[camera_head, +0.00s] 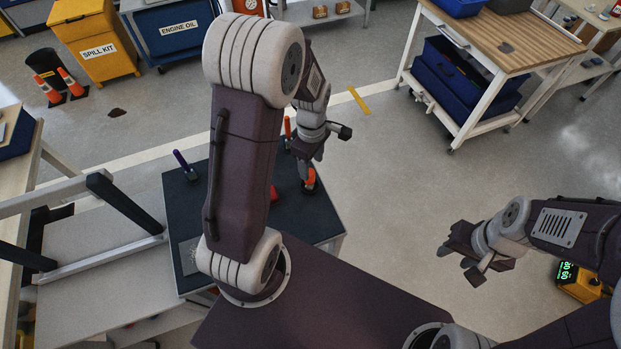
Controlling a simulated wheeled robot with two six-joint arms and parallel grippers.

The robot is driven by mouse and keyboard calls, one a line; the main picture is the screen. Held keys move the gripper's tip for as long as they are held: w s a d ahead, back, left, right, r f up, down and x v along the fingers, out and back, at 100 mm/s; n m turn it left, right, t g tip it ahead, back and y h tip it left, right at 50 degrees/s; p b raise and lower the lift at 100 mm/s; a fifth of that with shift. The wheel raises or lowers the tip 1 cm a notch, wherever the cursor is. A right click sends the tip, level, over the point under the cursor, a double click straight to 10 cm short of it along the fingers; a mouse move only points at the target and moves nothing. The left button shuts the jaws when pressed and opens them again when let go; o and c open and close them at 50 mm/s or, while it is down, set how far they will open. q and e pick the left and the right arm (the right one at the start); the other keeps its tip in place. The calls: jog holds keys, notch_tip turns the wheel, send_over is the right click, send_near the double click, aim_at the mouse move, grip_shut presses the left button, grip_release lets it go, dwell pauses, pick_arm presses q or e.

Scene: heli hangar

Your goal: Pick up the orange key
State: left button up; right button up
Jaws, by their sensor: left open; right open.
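An orange piece (310,177), which looks like the orange key, stands in a dark base at the right side of a dark-topped cabinet (328,222). My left gripper (306,168) points down right over it, with its fingertips at or very near its top; whether they touch it I cannot tell. The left gripper is open. A thin orange-red upright piece (287,127) stands farther back, partly hidden by my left arm. My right gripper (460,263) is open and empty above the floor at the right.
A purple upright piece (180,160) stands in a holder at the cabinet's left. A red object (274,194) shows beside my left arm. A grey frame (125,205) stands at the left. A wood-topped cart (510,40) stands at the back right. The floor between is clear.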

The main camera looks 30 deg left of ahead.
aim_at(310, 180)
pick_arm(q)
jog(key=shift+w+f, duration=0.15)
jog(key=shift+f, duration=0.6)
jog(key=shift+s+f, duration=0.2)
jog(key=f, duration=0.4)
jog(key=shift+s+a+f+b, duration=0.1)
jog(key=shift+s+b, duration=0.15)
jog(key=shift+b, duration=0.1)
jog(key=shift+w+f, duration=0.15)
jog(key=shift+f, duration=0.15)
jog(key=shift+r, duration=0.1)
jog(key=c, duration=0.4)
grip_shut()
